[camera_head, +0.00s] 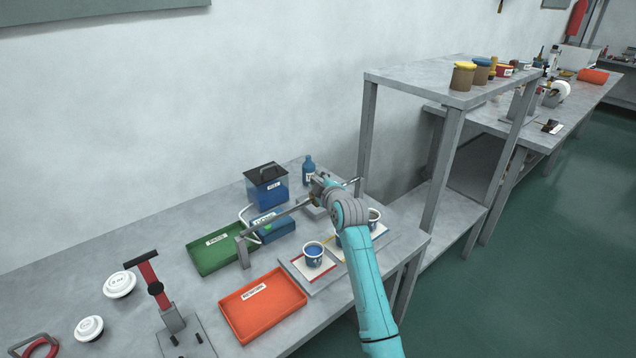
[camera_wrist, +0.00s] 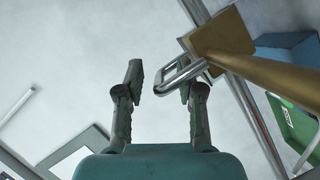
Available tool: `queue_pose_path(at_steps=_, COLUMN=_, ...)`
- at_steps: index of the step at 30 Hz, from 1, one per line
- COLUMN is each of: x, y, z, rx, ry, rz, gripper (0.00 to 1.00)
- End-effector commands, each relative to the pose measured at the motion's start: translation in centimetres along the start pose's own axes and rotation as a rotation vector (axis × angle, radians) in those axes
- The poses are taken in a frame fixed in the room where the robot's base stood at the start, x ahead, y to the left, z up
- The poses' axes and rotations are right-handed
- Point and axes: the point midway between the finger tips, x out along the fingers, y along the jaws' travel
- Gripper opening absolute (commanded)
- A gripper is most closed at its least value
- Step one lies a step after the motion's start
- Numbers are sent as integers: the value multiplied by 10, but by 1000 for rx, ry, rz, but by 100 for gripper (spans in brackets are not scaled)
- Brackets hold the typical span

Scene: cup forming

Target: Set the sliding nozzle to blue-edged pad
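A metal rail (camera_head: 275,219) runs above the row of cups. In the wrist view the sliding nozzle shows as a brass block (camera_wrist: 224,38) with a brass tube and a silver loop handle (camera_wrist: 178,76). My gripper (camera_wrist: 163,84) is open, and the loop reaches between its fingers, close to the right one. In the head view my gripper (camera_head: 320,187) is at the rail, partly hiding the nozzle. A cup with blue content (camera_head: 313,252) stands on a red-edged pad (camera_head: 299,266). My arm hides most of the middle cup. The right cup (camera_head: 375,215) stands near the blue-edged pad (camera_head: 381,230).
A green tray (camera_head: 213,257), an orange tray (camera_head: 255,312), a blue lidded tank (camera_head: 268,190) and a blue bottle (camera_head: 308,171) stand around the rail. A red-handled lever (camera_head: 150,273) is at the front left. A shelf post (camera_head: 367,135) rises close behind the rail's right end.

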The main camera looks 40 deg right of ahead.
Motion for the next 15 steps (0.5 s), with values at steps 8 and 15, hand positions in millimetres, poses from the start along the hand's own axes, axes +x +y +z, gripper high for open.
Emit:
queue_pose_path(at_steps=8, x=1, y=0, z=0, rx=0, ry=0, rz=0, gripper=32)
queue_pose_path(at_steps=15, x=0, y=0, z=0, rx=0, ry=0, rz=0, gripper=0)
